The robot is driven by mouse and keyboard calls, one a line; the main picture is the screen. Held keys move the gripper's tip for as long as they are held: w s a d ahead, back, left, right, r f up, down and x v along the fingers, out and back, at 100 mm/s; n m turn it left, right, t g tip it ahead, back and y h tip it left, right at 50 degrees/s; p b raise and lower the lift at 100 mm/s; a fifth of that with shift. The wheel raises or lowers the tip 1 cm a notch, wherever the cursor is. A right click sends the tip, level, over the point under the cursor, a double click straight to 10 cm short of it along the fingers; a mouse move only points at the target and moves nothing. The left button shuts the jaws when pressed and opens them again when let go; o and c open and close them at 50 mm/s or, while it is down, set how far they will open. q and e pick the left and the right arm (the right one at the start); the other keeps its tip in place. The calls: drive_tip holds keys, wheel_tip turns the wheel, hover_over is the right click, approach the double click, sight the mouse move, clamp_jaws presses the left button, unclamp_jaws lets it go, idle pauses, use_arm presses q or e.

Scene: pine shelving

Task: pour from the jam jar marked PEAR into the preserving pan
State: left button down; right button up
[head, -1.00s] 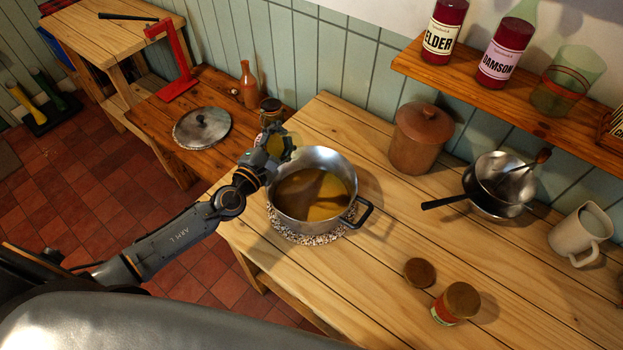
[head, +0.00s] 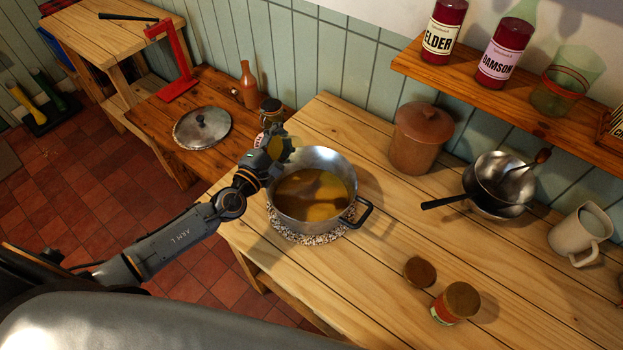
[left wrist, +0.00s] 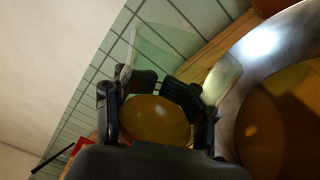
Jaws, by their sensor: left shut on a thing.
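My left gripper (head: 280,149) is shut on a clear glass jar (head: 290,143) with amber contents, at the left rim of the preserving pan (head: 325,160). In the left wrist view the jar (left wrist: 155,120) sits between the dark fingers, its amber contents showing. The jar looks tilted, but the fingers hide much of it; no PEAR label is readable. The steel pan stands on a speckled mat (head: 300,238) and holds amber liquid (head: 305,200). The pan (left wrist: 240,60) is right beside the jar in the wrist view. I cannot see a falling stream. My right gripper is not in view.
A lidded jar (head: 456,303) and a loose brown lid (head: 419,271) are at the front right. A clay crock (head: 420,140), a dark pan with a steel bowl (head: 490,185) and a jug (head: 580,235) stand behind. Bare table lies right of the pan.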

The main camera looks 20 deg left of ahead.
use_arm(q)
drive_tip(key=shift+m, duration=0.6)
idle(0.3)
drive_tip(key=shift+d+p, duration=0.2)
drive_tip(key=shift+p, duration=0.15)
drive_tip(key=shift+s+d+r+m+p, duration=0.2)
drive_tip(key=shift+d+r+m+p, duration=0.25)
drive_tip(key=shift+d+m+p, duration=0.55)
drive_tip(key=shift+a+f+m+p, duration=0.1)
drive_tip(key=shift+f+m+p, duration=0.2)
drive_tip(key=shift+m, duration=0.2)
idle(0.8)
